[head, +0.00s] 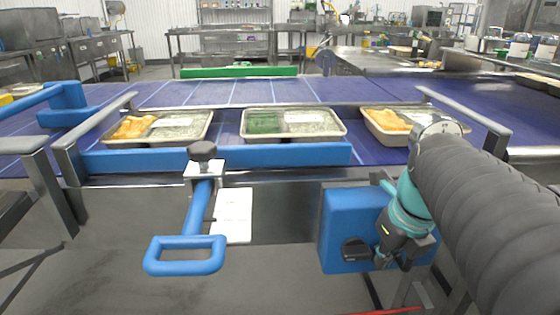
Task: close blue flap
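A long blue bar (250,156) runs along the near edge of the conveyor. A blue arm with a looped handle (185,256) sticks out toward me from a metal clamp with a dark knob (203,151). Which blue part is the flap I cannot tell for sure. My gripper (385,258) is at the lower right, in front of a blue box (345,215) with a dark round knob (355,249). It is well to the right of the looped handle. Its fingers are small and dark, and I cannot tell whether they touch the box or are open.
Three trays sit on the purple conveyor (220,95): a left tray (160,143), a middle tray (292,138) and a right tray (385,141). Metal side rails (470,115) flank them. A white card (233,215) lies beside the blue arm. A green bar (240,71) is at the far side.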

